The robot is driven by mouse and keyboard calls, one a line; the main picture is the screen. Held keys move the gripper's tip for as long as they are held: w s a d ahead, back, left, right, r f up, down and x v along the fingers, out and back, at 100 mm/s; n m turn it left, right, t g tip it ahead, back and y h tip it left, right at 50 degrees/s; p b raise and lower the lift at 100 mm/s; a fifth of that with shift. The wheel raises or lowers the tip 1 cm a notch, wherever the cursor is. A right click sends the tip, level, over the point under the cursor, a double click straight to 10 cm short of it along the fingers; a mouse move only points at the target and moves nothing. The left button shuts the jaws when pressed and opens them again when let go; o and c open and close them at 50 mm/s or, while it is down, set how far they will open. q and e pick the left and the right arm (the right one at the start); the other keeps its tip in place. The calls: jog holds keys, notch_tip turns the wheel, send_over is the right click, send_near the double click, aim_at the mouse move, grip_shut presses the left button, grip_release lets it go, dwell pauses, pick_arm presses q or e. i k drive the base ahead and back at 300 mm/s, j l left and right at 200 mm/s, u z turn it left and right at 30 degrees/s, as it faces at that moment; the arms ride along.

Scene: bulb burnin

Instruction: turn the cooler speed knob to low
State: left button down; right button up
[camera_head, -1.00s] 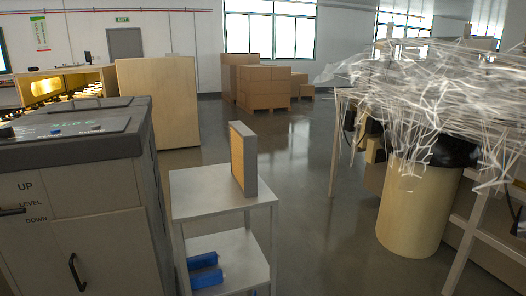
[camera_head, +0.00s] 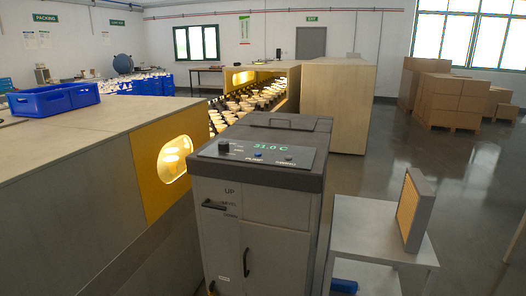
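The grey cabinet (camera_head: 262,215), seemingly the cooler, stands in the middle of the view with a dark top. Its sloped panel (camera_head: 257,168) has a green display reading about 21.0 C. A small black knob (camera_head: 223,146) sits at the panel's left, and a blue button or knob (camera_head: 258,155) sits near its middle. The knob's setting and labels are too small to read. A black lever (camera_head: 214,204) is on the front beside the words UP, LEVEL and DOWN. Neither of my grippers is in view.
A long beige housing (camera_head: 90,150) with a lit yellow end window runs along the left, holding a blue crate (camera_head: 54,99). A conveyor of bulbs (camera_head: 245,101) passes behind the cabinet. A metal cart (camera_head: 375,235) with a framed filter (camera_head: 414,209) stands close at right.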

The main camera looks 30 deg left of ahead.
aim_at(222, 146)
jog(key=u, duration=1)
